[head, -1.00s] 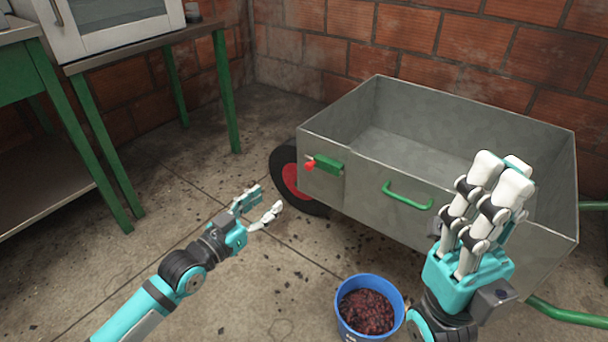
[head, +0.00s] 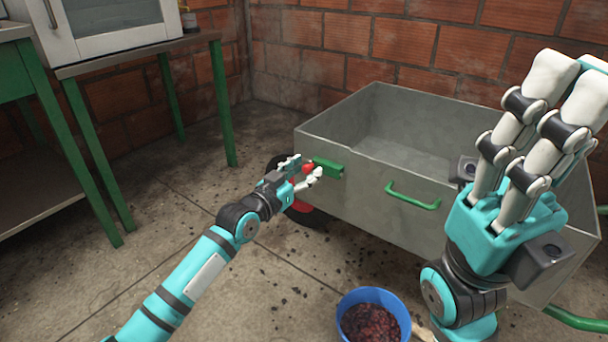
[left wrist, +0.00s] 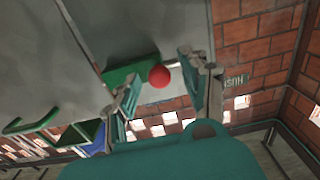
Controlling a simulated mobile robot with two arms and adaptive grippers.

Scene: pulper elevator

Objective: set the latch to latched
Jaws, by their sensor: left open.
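The latch is a green block (head: 328,167) with a red knob (head: 308,168) on the near left of the grey metal cart (head: 350,188). In the left wrist view the red knob (left wrist: 159,76) stands beside the green block (left wrist: 132,74), between my open fingers. My left gripper (head: 303,172) is at the knob, open; whether it touches the knob I cannot tell. My right gripper (head: 560,85) is raised at the right, in front of the cart, with its fingers upward; its opening is unclear.
A green handle (head: 412,196) is on the cart front. A blue bucket (head: 372,296) of dark red contents stands on the floor below. A green-legged table (head: 140,57) is at the left, and a brick wall (head: 400,40) is behind. Floor between table and cart is clear.

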